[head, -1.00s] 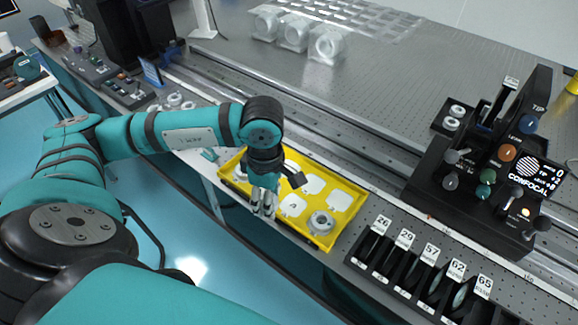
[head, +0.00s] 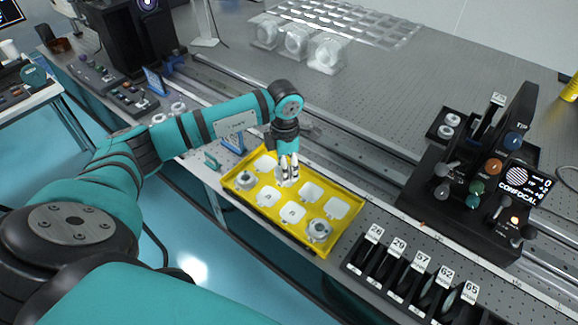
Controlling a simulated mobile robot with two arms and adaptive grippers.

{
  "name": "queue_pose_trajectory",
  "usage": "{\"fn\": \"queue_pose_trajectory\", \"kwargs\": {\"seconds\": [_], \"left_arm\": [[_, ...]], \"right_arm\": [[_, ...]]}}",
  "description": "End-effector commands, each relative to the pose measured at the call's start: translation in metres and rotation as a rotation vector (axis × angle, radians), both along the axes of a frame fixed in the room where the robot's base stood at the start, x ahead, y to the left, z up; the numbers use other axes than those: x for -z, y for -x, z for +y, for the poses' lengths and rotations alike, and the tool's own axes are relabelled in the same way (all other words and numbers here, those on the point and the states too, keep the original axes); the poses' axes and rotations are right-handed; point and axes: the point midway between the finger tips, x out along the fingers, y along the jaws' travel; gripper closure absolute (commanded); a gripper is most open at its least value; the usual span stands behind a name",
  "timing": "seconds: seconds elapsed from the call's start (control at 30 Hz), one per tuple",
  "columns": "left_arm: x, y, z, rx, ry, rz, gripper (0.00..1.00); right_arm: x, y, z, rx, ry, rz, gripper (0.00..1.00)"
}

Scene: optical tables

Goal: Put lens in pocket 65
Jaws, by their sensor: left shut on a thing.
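My left gripper (head: 288,177) points down over the back middle of the yellow tray (head: 275,225). Its fingers are shut on a small pale thing, seemingly the lens, mostly hidden between the fingertips and hard to make out. The tray has several white pads, some lettered. A round metal mount (head: 246,181) sits at its left end and another mount (head: 319,230) at its right front. The black rack of pockets stands right of the tray, with the label 65 (head: 470,292) at its right end. Thin greenish discs show near labels 62 and 65. My right gripper is not in view.
A black confocal console (head: 465,195) with knobs and a small screen stands behind the rack. Rails run along the table behind the tray. Clear cylindrical holders (head: 297,40) stand at the back. The perforated tabletop (head: 375,105) between is largely clear.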

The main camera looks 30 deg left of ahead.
Motion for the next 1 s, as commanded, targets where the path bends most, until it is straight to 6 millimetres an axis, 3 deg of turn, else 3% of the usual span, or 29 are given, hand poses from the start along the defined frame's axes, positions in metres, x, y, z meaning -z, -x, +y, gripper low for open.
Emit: {"fn": "queue_pose_trajectory", "kwargs": {"seconds": [0.2, 0.53, 0.9, 0.93, 1.0], "left_arm": [[0.002, -0.021, 0.002, 0.001, 0.000, 0.000, 0.86], [0.035, -0.021, 0.002, 0.000, 0.000, 0.003, 0.86], [0.043, -0.021, 0.002, 0.001, 0.000, 0.000, 0.86], [0.041, -0.021, 0.002, 0.001, 0.000, 0.000, 0.51], [0.040, -0.021, 0.002, 0.001, 0.000, 0.000, 0.41]], "right_arm": [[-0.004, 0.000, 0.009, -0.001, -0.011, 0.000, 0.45], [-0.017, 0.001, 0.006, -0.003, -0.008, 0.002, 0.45], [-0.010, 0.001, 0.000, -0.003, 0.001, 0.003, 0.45], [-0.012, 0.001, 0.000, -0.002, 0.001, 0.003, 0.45], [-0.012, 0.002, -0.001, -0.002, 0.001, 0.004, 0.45]]}}
